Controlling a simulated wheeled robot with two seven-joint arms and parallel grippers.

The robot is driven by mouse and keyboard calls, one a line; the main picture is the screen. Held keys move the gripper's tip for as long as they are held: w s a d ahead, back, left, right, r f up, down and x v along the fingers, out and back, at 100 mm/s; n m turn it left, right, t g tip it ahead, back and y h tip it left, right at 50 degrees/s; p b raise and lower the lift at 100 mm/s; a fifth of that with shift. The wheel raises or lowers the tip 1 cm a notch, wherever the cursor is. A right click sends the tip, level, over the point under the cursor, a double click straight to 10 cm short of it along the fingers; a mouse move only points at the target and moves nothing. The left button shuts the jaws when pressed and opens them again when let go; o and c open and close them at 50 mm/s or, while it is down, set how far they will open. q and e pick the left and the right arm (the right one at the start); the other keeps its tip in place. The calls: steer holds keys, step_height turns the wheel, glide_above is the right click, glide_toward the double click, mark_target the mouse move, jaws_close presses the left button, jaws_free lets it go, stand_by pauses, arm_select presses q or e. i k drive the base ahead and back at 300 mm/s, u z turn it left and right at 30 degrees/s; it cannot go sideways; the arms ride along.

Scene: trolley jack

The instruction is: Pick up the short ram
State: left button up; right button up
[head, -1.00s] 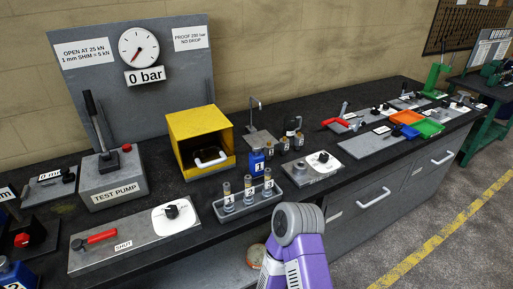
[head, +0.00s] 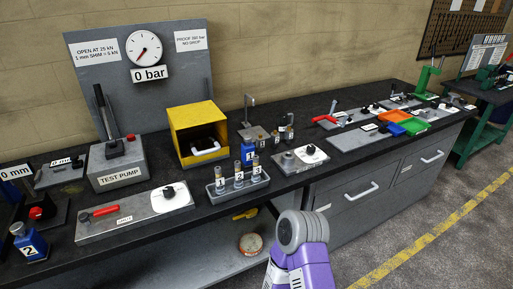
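No label reading short ram can be made out. A blue cylinder block marked 2 (head: 30,243) with a grey top stands at the bench's front left. A similar blue block marked 1 (head: 248,153) stands in the middle, behind a grey tray (head: 240,190). The tray holds three upright grey cylinders tagged 1 (head: 219,180), 2 (head: 238,174) and 3 (head: 256,169). Which of these is the short ram, I cannot tell. A purple arm of mine with a grey joint rises at bottom centre, in front of the bench. Neither gripper shows.
A grey test pump (head: 117,163) with an upright lever and a yellow open box (head: 199,134) stand behind. A plate with a red-handled tool (head: 99,214) lies front left. Orange (head: 394,116) and green (head: 415,125) trays lie right. A roll (head: 251,244) sits on the lower shelf.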

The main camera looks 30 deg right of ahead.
mark_target(248, 152)
steer(key=k, duration=0.8)
steer(key=z, duration=1.2)
steer(key=i, duration=0.85)
steer(key=z, duration=0.4)
steer(key=i, duration=1)
steer(key=u, duration=1.15)
steer(key=i, duration=0.4)
steer(key=u, duration=0.45)
